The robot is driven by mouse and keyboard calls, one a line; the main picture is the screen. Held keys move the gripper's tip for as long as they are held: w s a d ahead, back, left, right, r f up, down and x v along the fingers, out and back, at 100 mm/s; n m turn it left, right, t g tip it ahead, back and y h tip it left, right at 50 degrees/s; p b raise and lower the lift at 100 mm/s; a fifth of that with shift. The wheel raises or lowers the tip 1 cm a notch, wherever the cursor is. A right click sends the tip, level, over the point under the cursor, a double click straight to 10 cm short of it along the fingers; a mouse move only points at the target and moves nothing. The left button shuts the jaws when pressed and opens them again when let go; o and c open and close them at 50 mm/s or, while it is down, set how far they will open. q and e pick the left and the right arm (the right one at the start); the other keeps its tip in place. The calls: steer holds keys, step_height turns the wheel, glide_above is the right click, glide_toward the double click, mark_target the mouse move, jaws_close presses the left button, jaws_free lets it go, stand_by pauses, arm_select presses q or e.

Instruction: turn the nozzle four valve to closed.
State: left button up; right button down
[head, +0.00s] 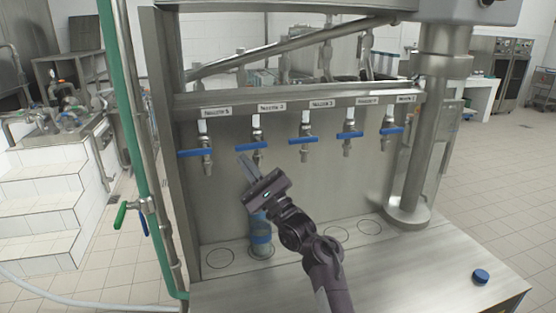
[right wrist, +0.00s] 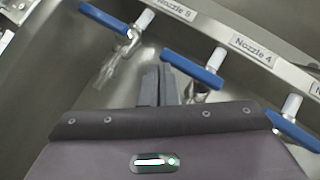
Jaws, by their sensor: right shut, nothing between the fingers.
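The nozzle four valve is second from the left in the head view, with a blue lever handle (head: 256,145) lying roughly level across it. In the right wrist view its blue handle (right wrist: 192,69) sits under the "Nozzle 4" label (right wrist: 252,49). My right gripper (head: 246,164) is shut and empty, with its fingertips just below and left of that handle. In the right wrist view the fingers (right wrist: 159,82) appear beside the handle's left end; I cannot tell whether they touch it. My left gripper is out of view.
Neighbouring blue handles flank it, nozzle five (head: 195,153) left and another (head: 301,140) right. A bluish cup (head: 261,232) stands below nozzle four, partly behind my right gripper. A blue cap (head: 481,276) lies on the counter at right. A steel column (head: 422,140) stands at right.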

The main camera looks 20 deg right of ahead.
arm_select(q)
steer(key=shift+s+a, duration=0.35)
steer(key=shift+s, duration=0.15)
